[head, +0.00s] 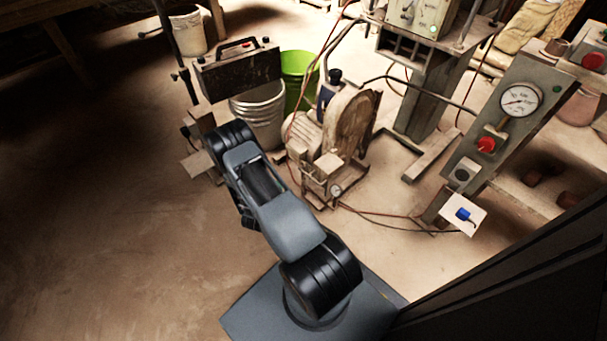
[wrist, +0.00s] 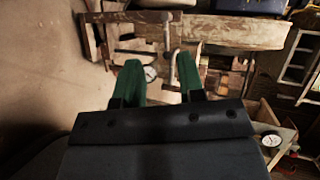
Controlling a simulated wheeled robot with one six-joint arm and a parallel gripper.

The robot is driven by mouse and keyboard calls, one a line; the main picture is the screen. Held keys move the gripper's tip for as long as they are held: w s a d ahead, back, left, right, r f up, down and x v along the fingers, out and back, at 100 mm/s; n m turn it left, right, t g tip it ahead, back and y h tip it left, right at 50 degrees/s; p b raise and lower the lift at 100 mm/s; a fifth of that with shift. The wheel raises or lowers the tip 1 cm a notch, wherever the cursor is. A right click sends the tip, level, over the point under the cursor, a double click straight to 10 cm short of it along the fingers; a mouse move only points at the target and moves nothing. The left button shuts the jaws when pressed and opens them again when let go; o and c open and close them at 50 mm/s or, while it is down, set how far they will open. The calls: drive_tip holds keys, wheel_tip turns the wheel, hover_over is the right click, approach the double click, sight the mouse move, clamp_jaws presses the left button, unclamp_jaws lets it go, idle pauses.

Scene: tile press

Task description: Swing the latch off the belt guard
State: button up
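The belt guard appears to be the large worn, rounded brown cover (head: 350,120) on the compressor, standing upright in the middle of the head view. In the wrist view, a long brown curved edge (wrist: 235,32) across the top looks like the same guard. I cannot make out the latch clearly in either view. My gripper (wrist: 159,58) has two green fingers spread apart with nothing held between them. It points toward the compressor's lower frame, with a small round gauge (wrist: 150,73) beyond the fingers. In the head view my arm hides the gripper.
A white bucket (head: 259,115) and a green bucket (head: 302,75) stand behind the compressor. A dark toolbox (head: 238,70) is at the upper left. A press panel with a large gauge (head: 520,100) stands at right. Hoses (head: 385,215) cross the floor. The left floor is clear.

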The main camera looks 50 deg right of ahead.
drive_tip(key=d+f+m+h+b, duration=0.1)
drive_tip(key=d+f+b, duration=0.3)
drive_tip(key=d, duration=0.9)
drive_tip(key=shift+w+d+g+h, duration=0.3)
drive_tip(key=shift+d+h, duration=0.1)
drive_tip(key=shift+h, duration=0.1)
drive_tip(key=shift+f, duration=0.1)
drive_tip(key=shift+c, duration=0.4)
clamp_jaws()
